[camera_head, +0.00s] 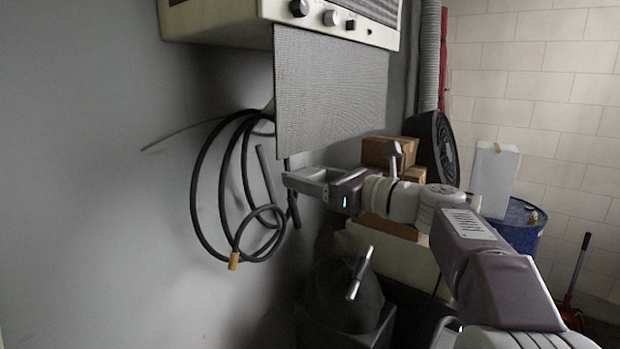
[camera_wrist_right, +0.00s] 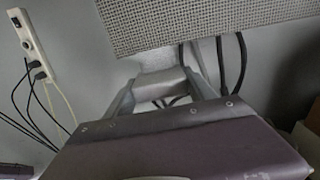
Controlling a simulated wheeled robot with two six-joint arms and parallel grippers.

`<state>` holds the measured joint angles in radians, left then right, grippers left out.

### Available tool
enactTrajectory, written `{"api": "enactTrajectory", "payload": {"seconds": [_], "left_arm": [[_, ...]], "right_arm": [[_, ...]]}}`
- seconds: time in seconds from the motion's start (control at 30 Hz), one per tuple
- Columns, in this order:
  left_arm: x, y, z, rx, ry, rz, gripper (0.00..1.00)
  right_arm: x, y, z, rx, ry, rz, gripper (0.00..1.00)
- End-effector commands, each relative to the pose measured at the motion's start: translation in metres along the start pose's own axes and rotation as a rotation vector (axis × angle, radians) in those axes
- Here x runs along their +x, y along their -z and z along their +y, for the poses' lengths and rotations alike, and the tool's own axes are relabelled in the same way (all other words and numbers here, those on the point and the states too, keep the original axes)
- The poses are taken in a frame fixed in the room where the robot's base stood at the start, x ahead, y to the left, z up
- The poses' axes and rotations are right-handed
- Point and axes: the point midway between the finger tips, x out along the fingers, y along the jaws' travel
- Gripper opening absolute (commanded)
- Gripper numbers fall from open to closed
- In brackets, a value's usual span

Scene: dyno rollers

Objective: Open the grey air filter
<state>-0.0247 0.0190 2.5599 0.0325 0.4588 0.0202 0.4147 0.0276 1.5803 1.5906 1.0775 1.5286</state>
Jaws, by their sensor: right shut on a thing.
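The grey air filter (camera_head: 330,90) is a finely meshed flat panel. In the head view it hangs below the front of the cream wall unit. Its mesh also fills the top of the right wrist view (camera_wrist_right: 200,20). My right gripper (camera_head: 290,179) is at the panel's lower edge, beside the wall. It is shut on the filter, with a gap showing between the fingers behind their tips. In the right wrist view my gripper's fingertips (camera_wrist_right: 162,82) appear just below the mesh; the exact contact is unclear. My left gripper is not in view.
A coiled black hose (camera_head: 195,190) hangs on the wall left of my right gripper. Cardboard boxes (camera_head: 385,152), a black fan (camera_head: 435,145) and a blue drum (camera_head: 520,228) stand to the right. A power strip (camera_wrist_right: 32,45) is on the wall. The left wall is mostly bare.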

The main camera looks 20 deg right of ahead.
Motion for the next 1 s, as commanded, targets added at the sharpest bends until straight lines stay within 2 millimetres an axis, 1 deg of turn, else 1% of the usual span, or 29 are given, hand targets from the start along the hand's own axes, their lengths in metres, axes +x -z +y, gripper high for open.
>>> {"api": "enactTrajectory", "payload": {"seconds": [0.03,0.07,0.1,0.13,0.47,0.57,0.8,0.9,1.0], "left_arm": [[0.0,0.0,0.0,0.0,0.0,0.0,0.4],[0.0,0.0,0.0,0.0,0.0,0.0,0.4],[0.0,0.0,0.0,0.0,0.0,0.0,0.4],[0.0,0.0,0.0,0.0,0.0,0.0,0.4],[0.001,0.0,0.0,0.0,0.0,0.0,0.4],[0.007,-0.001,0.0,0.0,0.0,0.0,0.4],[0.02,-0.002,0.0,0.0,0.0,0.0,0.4],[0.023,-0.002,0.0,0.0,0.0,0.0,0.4],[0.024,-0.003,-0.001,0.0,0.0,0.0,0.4]], "right_arm": [[0.0,0.0,0.0,0.0,-0.001,0.0,0.0],[0.0,0.0,0.0,0.0,-0.001,0.0,0.69],[0.0,0.0,0.0,0.0,-0.001,0.0,0.8],[0.0,0.0,0.0,0.0,-0.001,0.0,0.85],[-0.003,0.0,0.0,-0.001,0.001,0.0,0.85],[-0.015,0.002,-0.001,-0.001,0.004,-0.001,0.85],[-0.063,0.002,-0.001,-0.002,0.006,0.0,0.85],[-0.078,0.002,-0.001,0.0,0.004,0.0,0.85],[-0.088,0.001,-0.001,0.0,0.002,0.0,0.85]]}}
